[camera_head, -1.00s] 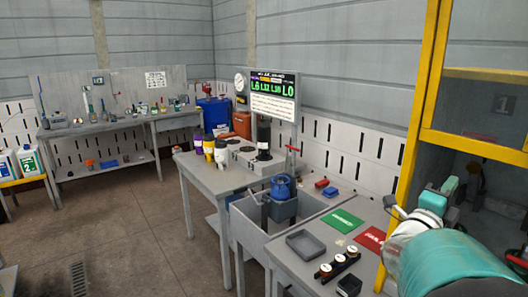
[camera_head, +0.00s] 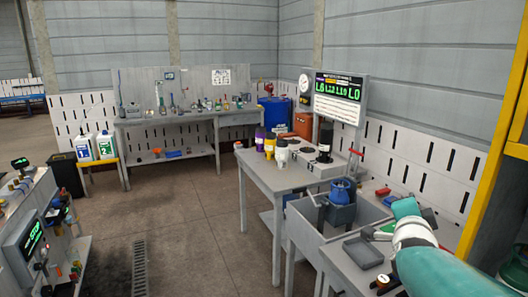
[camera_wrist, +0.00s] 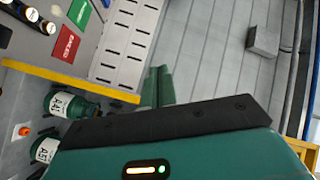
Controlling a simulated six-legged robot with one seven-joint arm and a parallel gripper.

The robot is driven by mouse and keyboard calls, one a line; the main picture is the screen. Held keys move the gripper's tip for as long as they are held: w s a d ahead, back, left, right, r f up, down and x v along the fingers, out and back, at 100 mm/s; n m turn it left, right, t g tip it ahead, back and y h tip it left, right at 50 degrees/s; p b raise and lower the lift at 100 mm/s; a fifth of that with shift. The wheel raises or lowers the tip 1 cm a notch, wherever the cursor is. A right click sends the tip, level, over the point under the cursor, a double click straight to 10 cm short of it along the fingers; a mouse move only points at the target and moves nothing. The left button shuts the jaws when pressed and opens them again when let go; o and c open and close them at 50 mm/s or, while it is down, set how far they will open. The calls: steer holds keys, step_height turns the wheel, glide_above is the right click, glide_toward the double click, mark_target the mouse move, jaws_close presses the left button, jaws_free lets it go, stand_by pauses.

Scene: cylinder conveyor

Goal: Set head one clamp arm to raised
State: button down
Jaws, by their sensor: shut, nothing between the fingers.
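I cannot pick out a head one clamp arm in either view. My gripper (camera_wrist: 157,88) shows in the wrist view as two green fingers side by side, shut and empty, beyond the dark edge of its housing. In the head view my teal and white arm reaches in from the lower right, over the right-hand bench. Green cylinders (camera_wrist: 77,103) with white labels stand at the left of the wrist view, beside a yellow bar (camera_wrist: 70,78). My gripper appears apart from them.
A grey bench (camera_head: 275,171) with bottles and a scale stands at centre right, beside a sink with a blue cylinder (camera_head: 342,190). A machine with a STOP display (camera_head: 33,238) is at the left. A yellow frame (camera_head: 500,130) rises at the right. The middle floor is clear.

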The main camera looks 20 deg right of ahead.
steer(key=s+a+f+n+g+y, duration=0.1)
steer(key=a+f+n+y, duration=0.2)
steer(key=a+n+y, duration=0.5)
steer(key=a+f+n+g+y, duration=0.1)
steer(key=a+f+n, duration=0.25)
steer(key=a, duration=0.95)
steer(key=s+a+f+n+g+y, duration=0.2)
steer(key=s+a+f+n+g, duration=0.3)
steer(key=s+a+n, duration=0.3)
steer(key=s+a, duration=0.1)
steer(key=s, duration=0.2)
steer(key=shift+s+a, duration=0.3)
steer(key=shift+s, duration=0.05)
